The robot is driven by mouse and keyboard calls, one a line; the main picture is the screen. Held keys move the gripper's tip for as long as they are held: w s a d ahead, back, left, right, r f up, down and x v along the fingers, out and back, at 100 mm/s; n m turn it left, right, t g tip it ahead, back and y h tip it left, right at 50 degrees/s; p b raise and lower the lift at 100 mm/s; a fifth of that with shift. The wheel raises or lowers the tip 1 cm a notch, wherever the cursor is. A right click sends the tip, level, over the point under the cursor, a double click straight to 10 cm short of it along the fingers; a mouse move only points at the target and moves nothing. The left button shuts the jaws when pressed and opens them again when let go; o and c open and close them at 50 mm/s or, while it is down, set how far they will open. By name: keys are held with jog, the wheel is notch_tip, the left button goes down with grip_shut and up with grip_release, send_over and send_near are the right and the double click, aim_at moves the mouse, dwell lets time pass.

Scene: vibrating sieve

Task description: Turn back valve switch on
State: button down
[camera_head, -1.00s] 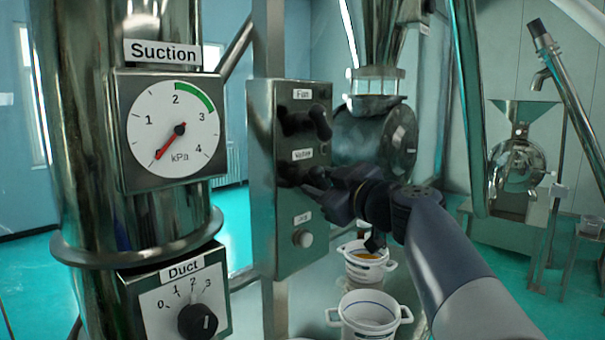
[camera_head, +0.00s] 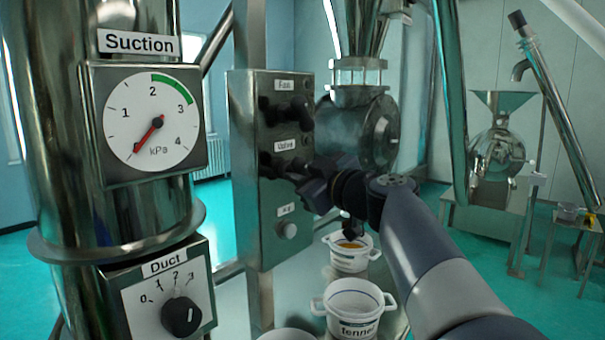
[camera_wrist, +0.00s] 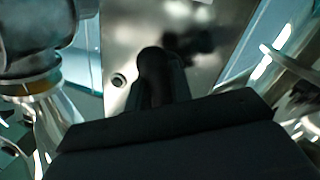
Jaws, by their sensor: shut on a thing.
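The steel control panel (camera_head: 243,200) stands left of my arm in the head view. The valve switch (camera_head: 267,163) is a dark handle below the "Valve" label (camera_head: 287,145). My gripper (camera_head: 285,172) is at this switch and shut on it. The fingers and wrist hide much of the handle, so its exact angle is hard to read. In the wrist view, a dark rounded shape (camera_wrist: 154,75) stands before the panel (camera_wrist: 120,40). I cannot clearly separate finger from handle there.
The fan switch (camera_head: 287,112) sits just above, and a round button (camera_head: 287,230) below. The suction gauge (camera_head: 150,122) reads near zero. The duct knob (camera_head: 181,316) is at lower left. White buckets (camera_head: 350,256) stand under my arm.

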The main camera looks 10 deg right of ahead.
jog(key=m+g, duration=0.1)
jog(key=m, duration=0.4)
jog(key=shift+b, duration=0.35)
jog(key=m+g, duration=0.1)
jog(key=m, duration=0.1)
jog(key=m+p, duration=0.1)
jog(key=m, duration=0.2)
jog(key=shift+g+y, duration=0.3)
jog(key=shift+g, duration=0.1)
jog(key=shift+m, duration=0.3)
jog(key=c, duration=1.3)
grip_release()
jog(key=b+v, duration=0.2)
jog(key=v, duration=0.9)
jog(key=shift+b, duration=0.4)
